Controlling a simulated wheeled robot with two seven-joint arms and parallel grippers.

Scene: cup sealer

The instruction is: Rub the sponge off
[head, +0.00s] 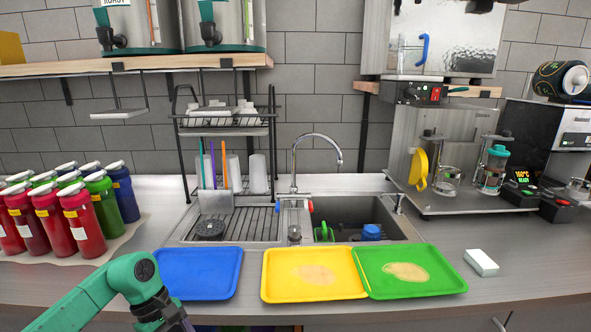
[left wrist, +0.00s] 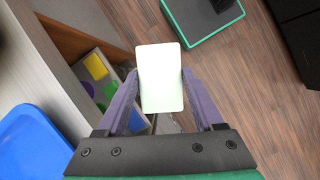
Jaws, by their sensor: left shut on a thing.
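My left gripper (left wrist: 159,88) is shut on a white rectangular block, the sponge (left wrist: 160,65), which stands out between its two purple fingers. The wrist view shows it over the floor, off the counter's edge. In the head view my left arm comes in at the lower left, and the gripper is mostly cut off by the bottom edge, with the sponge hidden. A second white block (head: 481,262) lies on the counter at the right, beside the green tray. My right gripper is in neither view.
A blue tray (head: 170,273) lies at left; it also shows in the wrist view (left wrist: 32,140). A yellow tray (head: 282,291) and a green tray (head: 440,287) touch, each with a tan patch. The sink (head: 350,210) is behind. Several bottles (head: 106,205) stand at left.

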